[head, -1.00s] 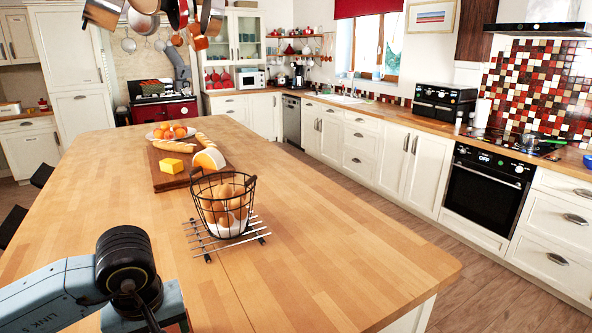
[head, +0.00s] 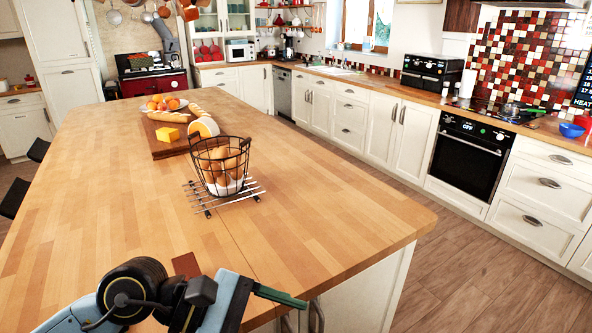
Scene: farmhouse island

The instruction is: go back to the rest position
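My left arm comes in at the bottom left, with its black wrist joint and blue-grey links low over the near end of the island. The end of my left gripper (head: 280,296) shows as a dark green bar pointing right by the island's near edge. Its fingers are seen edge-on, so I cannot tell whether it is open or shut. I see nothing hanging from it. My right gripper is out of view.
The wooden island (head: 110,215) carries a wire basket (head: 248,160) of eggs on a metal trivet (head: 256,190). Behind it are a board (head: 168,147) with cheese (head: 168,134), bread and a fruit plate (head: 180,104). The island's near right top is clear. Floor (head: 480,265) is open to the right.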

